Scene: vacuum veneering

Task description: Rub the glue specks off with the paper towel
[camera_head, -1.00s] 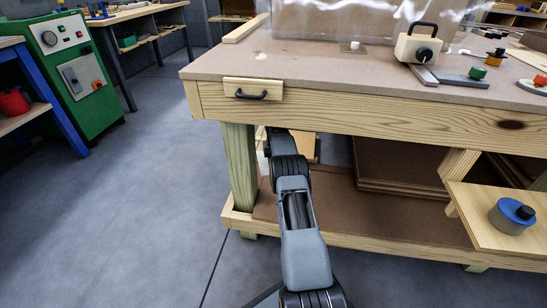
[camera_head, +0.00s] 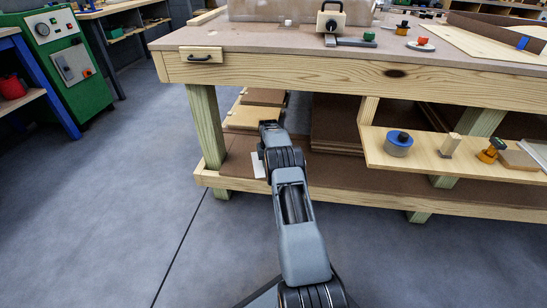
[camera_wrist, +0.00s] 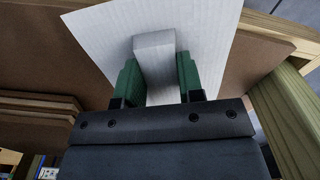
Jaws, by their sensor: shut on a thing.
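The paper towel (camera_wrist: 205,18) is a white ribbed sheet with a pale block-like part in its middle. My gripper (camera_wrist: 158,70) has green fingers on both sides of that part and is shut on it. In the head view a small white patch, seemingly the towel (camera_head: 258,166), shows beside my arm, in front of the lower shelf. My fingers are hidden there by my arm. I cannot make out any glue specks in either view.
The wooden workbench (camera_head: 290,67) stands ahead, its top holding a clear sheet, a white clamp-like device (camera_head: 330,20) and small knobs. Below are stacked brown boards (camera_head: 335,125) and a side shelf (camera_head: 425,160) with a blue-topped tin (camera_head: 399,143). Open grey floor (camera_head: 110,210) lies left.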

